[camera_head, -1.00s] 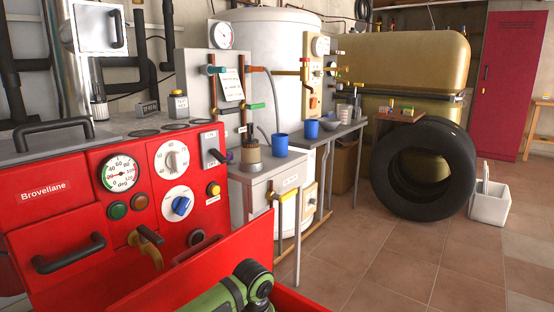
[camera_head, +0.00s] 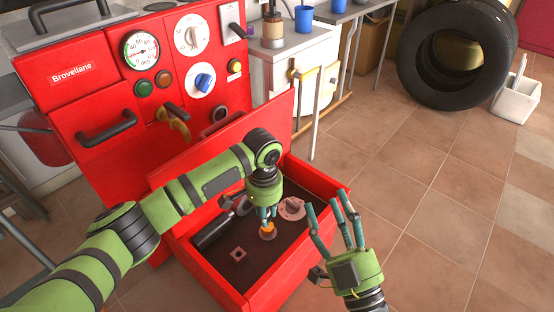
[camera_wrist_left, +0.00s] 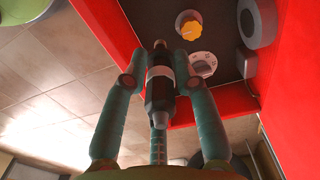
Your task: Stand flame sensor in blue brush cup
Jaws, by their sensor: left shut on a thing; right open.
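My left gripper (camera_head: 267,214) is inside the open red drawer (camera_head: 318,178), pointing down. In the left wrist view its fingers are shut on a dark cylinder with a pale band (camera_wrist_left: 160,84), which looks like the flame sensor. In the head view the fingers mostly hide it. My right gripper (camera_head: 326,208) is open and empty at the drawer's right side. Another blue cup (camera_head: 338,5) is cut by the top edge. I cannot tell which is the brush cup.
The drawer also holds a yellow-orange knob (camera_wrist_left: 187,25), a pale dial knob (camera_head: 291,208), a black cylinder (camera_head: 213,231) and a small square part (camera_head: 238,254). A jar-like part (camera_head: 272,32) stands beside the nearer cup.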

